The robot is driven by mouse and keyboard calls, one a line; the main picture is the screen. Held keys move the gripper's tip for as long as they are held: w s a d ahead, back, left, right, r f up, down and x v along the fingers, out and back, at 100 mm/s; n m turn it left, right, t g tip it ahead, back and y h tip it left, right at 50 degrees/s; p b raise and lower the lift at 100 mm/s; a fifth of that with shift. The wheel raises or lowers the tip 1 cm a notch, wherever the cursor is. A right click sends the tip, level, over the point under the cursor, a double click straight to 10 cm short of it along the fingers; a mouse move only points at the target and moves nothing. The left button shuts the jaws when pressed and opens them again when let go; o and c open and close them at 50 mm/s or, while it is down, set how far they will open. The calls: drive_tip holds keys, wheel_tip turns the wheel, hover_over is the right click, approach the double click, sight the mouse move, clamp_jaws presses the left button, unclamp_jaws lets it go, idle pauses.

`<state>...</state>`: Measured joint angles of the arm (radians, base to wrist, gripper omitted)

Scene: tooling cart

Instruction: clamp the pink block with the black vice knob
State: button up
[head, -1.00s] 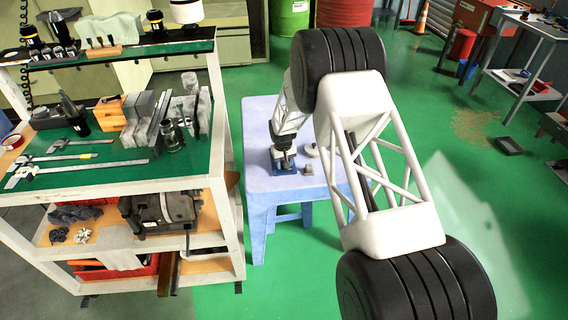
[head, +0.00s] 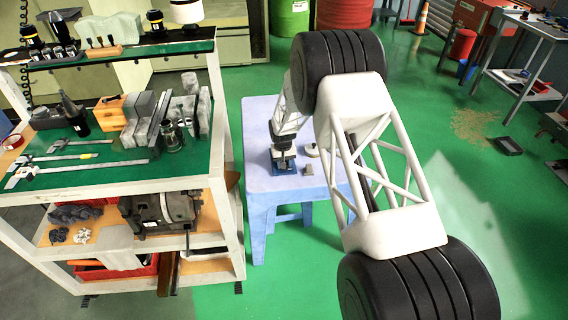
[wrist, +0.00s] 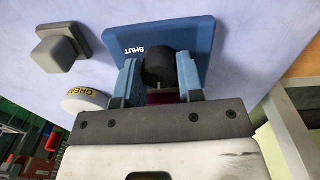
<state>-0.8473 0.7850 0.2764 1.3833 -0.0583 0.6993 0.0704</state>
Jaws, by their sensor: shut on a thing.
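The black vice knob (wrist: 158,66) sits between the two blue fingers of my gripper (wrist: 159,78), which is shut on it, in the wrist view. Behind it is the vice's blue plate (wrist: 200,35), marked SHUT. A dark pink patch (wrist: 162,98) shows between the fingers below the knob; it may be the pink block, mostly hidden by my gripper. In the head view the blue vice (head: 284,168) stands on the light blue table (head: 262,188), with my gripper at its top. The block cannot be made out there.
A white tin (wrist: 86,100) lettered GREASE and a grey stepped piece (wrist: 56,48) lie beside the vice on the table. A loaded tool cart (head: 228,190) stands left of the table. The table's front edge is clear.

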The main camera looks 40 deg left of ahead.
drive_tip(key=shift+m, duration=1.4)
drive_tip(key=o, duration=0.7)
drive_tip(key=shift+c, duration=0.2)
drive_tip(key=shift+r, duration=0.1)
drive_tip(key=shift+a+r, duration=0.1)
drive_tip(key=shift+r, duration=3.7)
drive_tip(key=shift+o, duration=0.4)
